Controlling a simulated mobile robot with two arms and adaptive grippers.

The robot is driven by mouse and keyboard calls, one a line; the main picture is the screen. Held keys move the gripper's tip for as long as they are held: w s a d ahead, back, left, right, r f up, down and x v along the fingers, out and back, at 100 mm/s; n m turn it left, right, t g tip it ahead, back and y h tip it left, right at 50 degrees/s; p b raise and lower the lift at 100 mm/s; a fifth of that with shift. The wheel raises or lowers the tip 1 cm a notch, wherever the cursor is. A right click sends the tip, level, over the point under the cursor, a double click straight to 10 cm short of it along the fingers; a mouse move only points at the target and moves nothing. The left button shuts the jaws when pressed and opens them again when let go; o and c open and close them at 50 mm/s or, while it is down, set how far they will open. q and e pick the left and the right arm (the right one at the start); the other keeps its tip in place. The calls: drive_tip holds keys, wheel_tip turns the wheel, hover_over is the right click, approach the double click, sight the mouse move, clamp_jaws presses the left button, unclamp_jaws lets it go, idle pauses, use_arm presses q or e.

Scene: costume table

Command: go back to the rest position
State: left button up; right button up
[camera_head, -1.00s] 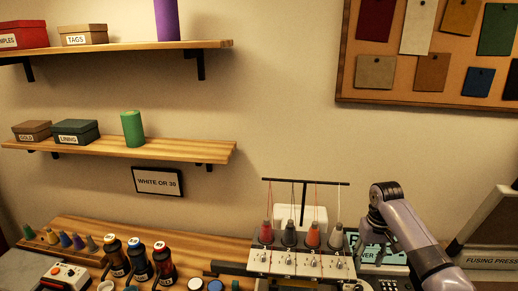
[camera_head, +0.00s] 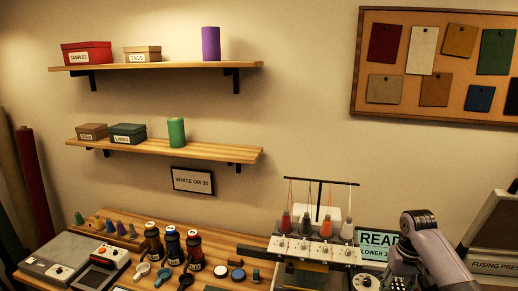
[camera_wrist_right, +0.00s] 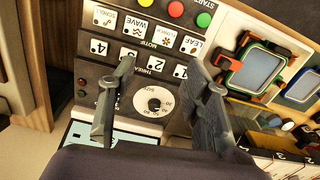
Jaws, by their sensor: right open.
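My right arm (camera_head: 430,245) comes in at the lower right in the head view, in front of a screen (camera_head: 376,246) reading "REA…" and "LOWER 3…"; its gripper is not clear there. In the right wrist view my right gripper (camera_wrist_right: 163,72) is open with nothing between its fingers. Behind the fingers is a control panel (camera_wrist_right: 140,48) with numbered buttons and a dial (camera_wrist_right: 153,104). I cannot tell whether the fingers touch it. My left gripper is not in view.
The threading machine (camera_head: 312,250) with several thread cones stands beside the arm. Bottles (camera_head: 172,246), dark loops and jars cover the wooden bench (camera_head: 222,247) to the left. A fusing press (camera_head: 495,240) stands at the right. Shelves (camera_head: 165,148) hang on the wall.

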drive_tip(key=s+a+f+n+t, duration=0.1)
drive_tip(key=s+a+f+n, duration=0.3)
drive_tip(key=s+a+f, duration=1.2)
drive_tip(key=s+r+t, duration=0.1)
drive_tip(key=s+r, duration=0.2)
drive_tip(key=s, duration=0.3)
drive_tip(key=s+a+r+t, duration=0.1)
drive_tip(key=s+r, duration=0.1)
drive_tip(key=s, duration=0.4)
drive_tip(key=s+r+t, duration=0.1)
drive_tip(key=s+r, duration=0.2)
drive_tip(key=s, duration=0.3)
wheel_tip(320, 180, down, 29)
drive_tip(key=g+b, duration=0.2)
drive_tip(key=b, duration=0.3)
use_arm(q)
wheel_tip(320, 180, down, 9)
drive_tip(key=b, duration=0.4)
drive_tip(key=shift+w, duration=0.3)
use_arm(e)
drive_tip(key=s+d+f+g, duration=0.1)
drive_tip(key=s+d+f, duration=0.2)
drive_tip(key=s+f, duration=1.5)
wheel_tip(320, 180, down, 4)
drive_tip(key=shift+s+f, duration=0.15)
drive_tip(key=shift+f, duration=0.1)
